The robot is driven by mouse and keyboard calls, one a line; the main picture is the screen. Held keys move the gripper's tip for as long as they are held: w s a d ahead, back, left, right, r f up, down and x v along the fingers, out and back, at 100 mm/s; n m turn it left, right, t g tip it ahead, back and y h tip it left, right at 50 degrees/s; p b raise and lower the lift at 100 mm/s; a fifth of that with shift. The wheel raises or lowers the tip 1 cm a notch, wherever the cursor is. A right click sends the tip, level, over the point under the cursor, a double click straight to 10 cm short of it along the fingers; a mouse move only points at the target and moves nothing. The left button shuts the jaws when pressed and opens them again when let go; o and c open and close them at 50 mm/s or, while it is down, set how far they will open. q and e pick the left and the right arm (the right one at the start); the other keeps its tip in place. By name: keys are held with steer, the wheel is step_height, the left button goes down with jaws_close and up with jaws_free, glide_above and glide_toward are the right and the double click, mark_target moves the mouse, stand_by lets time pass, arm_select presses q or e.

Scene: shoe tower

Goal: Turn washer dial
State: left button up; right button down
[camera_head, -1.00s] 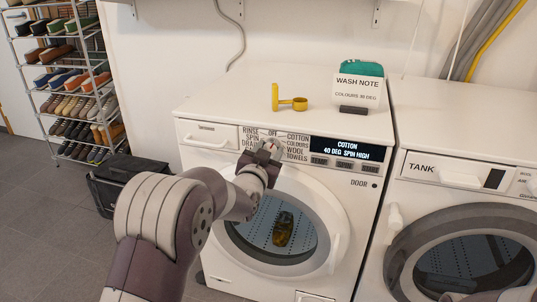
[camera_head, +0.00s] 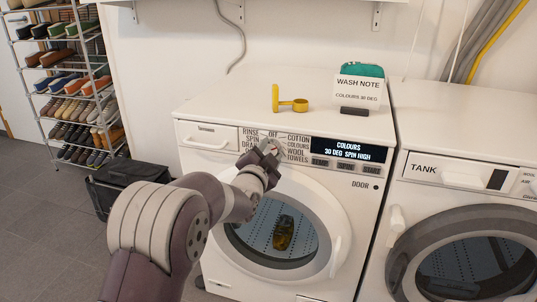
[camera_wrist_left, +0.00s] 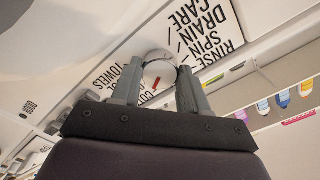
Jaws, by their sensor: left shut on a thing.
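The white washer (camera_head: 330,205) stands in the middle with its round door shut. Its display (camera_head: 347,150) reads COLOURS 30 DEG SPIN HIGH. My left gripper (camera_head: 270,150) is at the washer's panel, with its fingers on either side of the dial and shut on it. In the left wrist view the round pale dial (camera_wrist_left: 158,70) with a red mark sits between the fingertips. Programme words are printed around it. In the head view the gripper mostly hides the dial. The wash note (camera_head: 358,90) on top reads COLOURS 30 DEG. My right gripper is not in view.
A yellow scoop-like item (camera_head: 292,104) stands on the washer top. A dark shoe-like thing (camera_head: 284,232) shows through the door glass. A second machine marked TANK (camera_head: 455,170) stands at right. A shoe rack (camera_head: 75,100) and black bin (camera_head: 125,180) are at left.

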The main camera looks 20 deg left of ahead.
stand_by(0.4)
arm_select(q)
steer(key=o, duration=1.1)
steer(key=shift+c, duration=0.2)
steer(key=shift+s, duration=0.1)
steer(key=s+p, duration=0.3)
steer(key=s, duration=0.9)
steer(key=shift+s+a, duration=0.25)
steer(key=shift+s, duration=0.05)
